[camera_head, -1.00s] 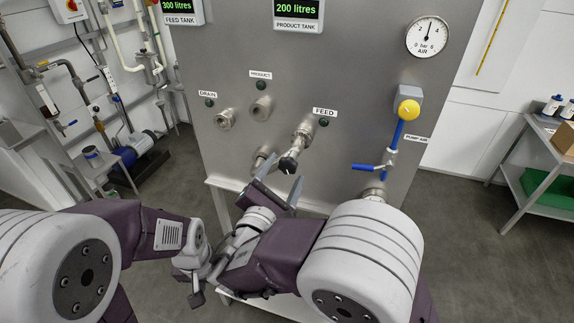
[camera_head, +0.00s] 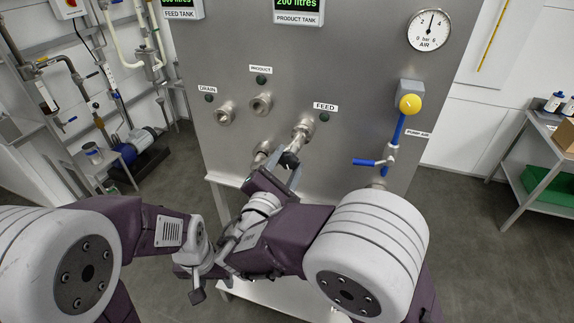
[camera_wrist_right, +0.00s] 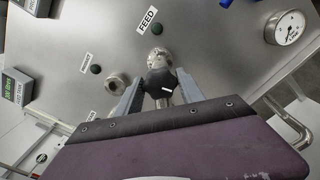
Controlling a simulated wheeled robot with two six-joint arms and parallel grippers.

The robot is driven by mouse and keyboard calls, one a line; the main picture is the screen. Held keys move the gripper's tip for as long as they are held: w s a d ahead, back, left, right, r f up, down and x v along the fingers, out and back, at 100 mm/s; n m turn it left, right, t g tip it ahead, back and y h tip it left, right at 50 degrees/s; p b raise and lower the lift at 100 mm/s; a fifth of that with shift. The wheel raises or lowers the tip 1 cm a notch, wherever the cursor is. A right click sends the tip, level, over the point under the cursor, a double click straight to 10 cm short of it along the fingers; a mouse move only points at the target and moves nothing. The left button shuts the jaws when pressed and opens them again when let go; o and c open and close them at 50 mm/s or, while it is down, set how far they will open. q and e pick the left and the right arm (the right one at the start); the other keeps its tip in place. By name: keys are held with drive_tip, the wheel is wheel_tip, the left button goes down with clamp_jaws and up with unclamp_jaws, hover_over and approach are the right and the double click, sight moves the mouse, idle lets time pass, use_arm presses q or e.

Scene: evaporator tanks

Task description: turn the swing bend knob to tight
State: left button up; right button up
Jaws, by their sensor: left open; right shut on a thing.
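The swing bend is a steel pipe piece (camera_head: 302,131) standing out from the tank panel beside the FEED label. Its black knob (camera_head: 289,160) faces me at its near end. My right gripper (camera_head: 284,162) is shut on the knob, one finger on each side. In the right wrist view the knob (camera_wrist_right: 160,82) sits between the two grey fingers, with the steel bend (camera_wrist_right: 159,56) behind it. The knob's tightness cannot be told. My left gripper (camera_head: 195,283) is low on the left, open and apart from the panel; its fingers are hard to make out.
DRAIN (camera_head: 225,113) and PRODUCT (camera_head: 261,103) ports sit left of the bend. A blue-handled valve (camera_head: 374,162) and yellow knob (camera_head: 410,103) stand to its right. A steel shelf (camera_head: 222,181) runs below. A side table (camera_head: 545,160) stands far right.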

drive_tip(key=m+b, duration=0.3)
drive_tip(key=b, duration=0.2)
drive_tip(key=m+b, duration=0.3)
drive_tip(key=b, duration=0.3)
drive_tip(key=f+m+b, duration=0.1)
drive_tip(key=m+b, duration=0.2)
drive_tip(key=b, duration=0.3)
drive_tip(key=m+b, duration=0.9)
drive_tip(key=b, duration=0.2)
drive_tip(key=shift+r+b, duration=0.15)
drive_tip(key=shift+b, duration=0.25)
drive_tip(key=m+b, duration=0.2)
drive_tip(key=m, duration=0.1)
drive_tip(key=shift+r, duration=0.1)
drive_tip(key=m+b, duration=0.1)
drive_tip(key=m, duration=0.2)
drive_tip(key=shift+b, duration=0.4)
drive_tip(key=m+b, duration=0.1)
drive_tip(key=m, duration=0.2)
drive_tip(key=shift+r, duration=0.1)
drive_tip(key=shift+r+m+b, duration=0.1)
drive_tip(key=shift+m+b, duration=0.5)
drive_tip(key=shift+m, duration=0.9)
drive_tip(key=o, duration=1.3)
